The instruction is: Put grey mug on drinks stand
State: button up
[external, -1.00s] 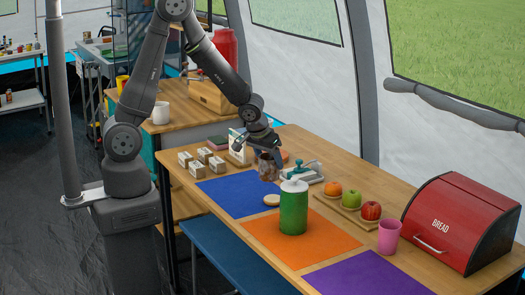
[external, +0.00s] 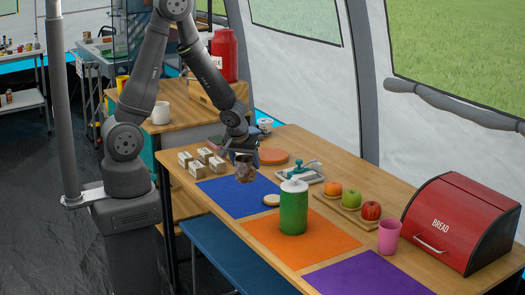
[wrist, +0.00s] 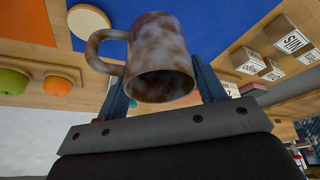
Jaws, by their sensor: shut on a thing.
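A mottled brown-grey mug (external: 246,174) is held in my gripper (external: 243,158), which is shut on it. In the external view the mug appears above the far part of the blue mat (external: 225,203). In the wrist view the mug (wrist: 163,62) sits between my two fingers, its open mouth toward the camera and its handle to the left. No other mug of this mottled colour shows. I cannot tell which thing is the drinks stand.
A beige disc (external: 271,200) lies at the blue mat's edge. Small labelled blocks (external: 204,156) stand left. A green canister (external: 293,212), fruit board (external: 349,206), pink cup (external: 389,236) and red bread box (external: 460,225) stand right. A white mug (external: 161,113) is on the back counter.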

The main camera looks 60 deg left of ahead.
aim_at(243, 158)
jog(key=a, duration=0.1)
jog(key=w+a+f, duration=0.1)
jog(key=a+f, duration=0.1)
jog(key=shift+w+a+f, duration=0.2)
jog(key=shift+w+a, duration=0.05)
jog(key=shift+w, duration=0.1)
jog(key=shift+f, duration=2)
jog(key=shift+f, duration=0.1)
jog(key=o, duration=1)
jog(key=shift+d+r, duration=0.1)
jog(key=shift+r, duration=0.45)
jog(key=shift+o, duration=0.3)
jog(key=v, duration=1.1)
